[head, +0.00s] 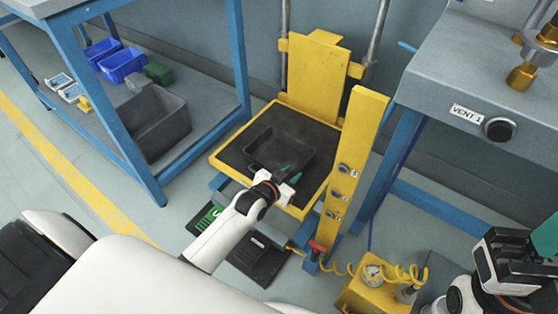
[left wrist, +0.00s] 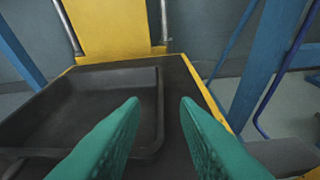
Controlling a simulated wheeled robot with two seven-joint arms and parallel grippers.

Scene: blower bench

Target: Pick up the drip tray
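The drip tray (head: 279,143) is a shallow black tray lying flat on the dark top of a yellow lift platform. In the left wrist view the tray (left wrist: 90,98) fills the left and centre. My left gripper (head: 288,172) is at the tray's near right side in the head view. In the left wrist view its green fingers (left wrist: 160,102) are spread apart, with the tray's right wall showing between them. I cannot tell how deep the fingertips reach. My right gripper (head: 515,250) is at the lower right, away from the tray; its fingertips are not clear.
A yellow post (head: 352,165) with buttons stands right of the platform. A blue-framed bench (head: 205,85) at left holds a grey bin (head: 155,122) and blue bins (head: 122,65). A grey cabinet (head: 460,75) labelled VENT 1 is at right. A yellow gauge unit (head: 375,290) sits low.

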